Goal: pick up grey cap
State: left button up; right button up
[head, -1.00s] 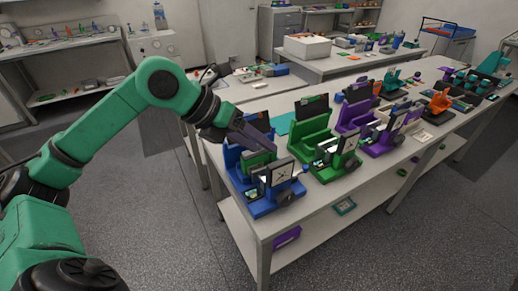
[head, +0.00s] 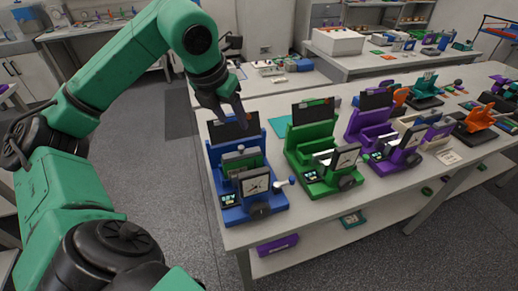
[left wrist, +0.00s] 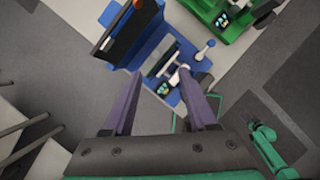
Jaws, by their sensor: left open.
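The blue cycler (head: 227,193) stands at the near left end of the bench, with a dark upright panel, a green block in its middle and a dial at its front. A small pale grey rounded piece (head: 291,181) shows at its right side; I cannot tell whether it is the grey cap. The blue cycler also shows from above in the left wrist view (left wrist: 158,42). My left gripper (head: 239,118) hangs over the back of the blue cycler, fingers pointing down. In the left wrist view its two purple-grey fingers (left wrist: 160,76) are apart, with nothing visibly held. My right gripper is out of view.
A green cycler (head: 305,170) and a purple cycler (head: 376,150) stand to the right along the bench, close together. A purple box (head: 277,245) lies on the lower shelf. Open floor lies left of the bench.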

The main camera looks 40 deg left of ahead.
pick_arm(q)
jog(key=b, duration=0.1)
send_near(241, 147)
notch_tip(241, 147, down, 2)
jog(key=x, duration=0.6)
jog(key=shift+w+f+p, duration=0.15)
jog(key=shift+w+p, duration=0.2)
jog(key=shift+w, duration=0.05)
jog(key=shift+a+f, duration=0.15)
jog(key=shift+f, duration=0.05)
grip_shut()
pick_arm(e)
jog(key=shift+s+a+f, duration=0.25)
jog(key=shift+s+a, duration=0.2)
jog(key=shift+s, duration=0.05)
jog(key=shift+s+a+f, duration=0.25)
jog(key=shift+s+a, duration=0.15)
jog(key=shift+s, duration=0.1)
